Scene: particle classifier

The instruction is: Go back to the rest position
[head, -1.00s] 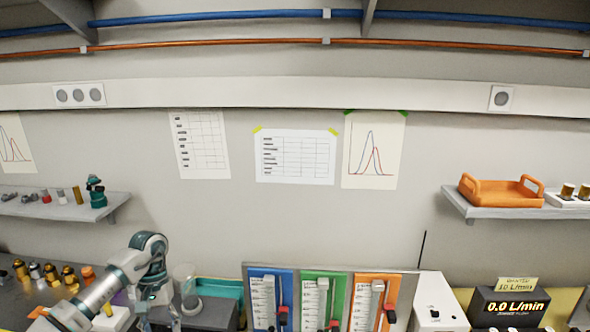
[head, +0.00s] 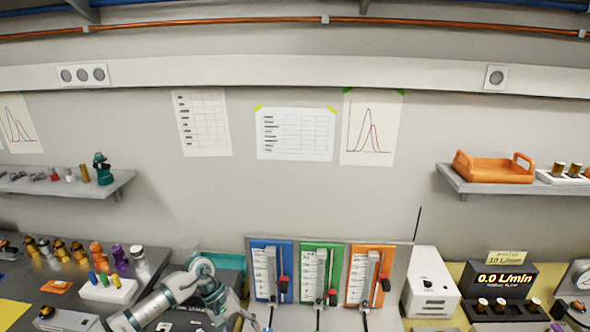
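My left arm (head: 165,298) comes in from the bottom left and bends at a grey-green joint (head: 201,268). Its far part runs down to the bottom edge, in front of the bench and left of the blue flowmeter panel (head: 270,257). The fingers of my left gripper do not show, so I cannot see whether it holds anything. My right arm and gripper are not in view.
Green (head: 320,258) and orange (head: 371,260) flowmeter panels stand beside the blue one. A white box (head: 431,282) and a black 0.0 L/min display (head: 503,283) are at right. Fittings and a white block with coloured plugs (head: 109,289) crowd the left. An orange tray (head: 494,170) sits on the right shelf.

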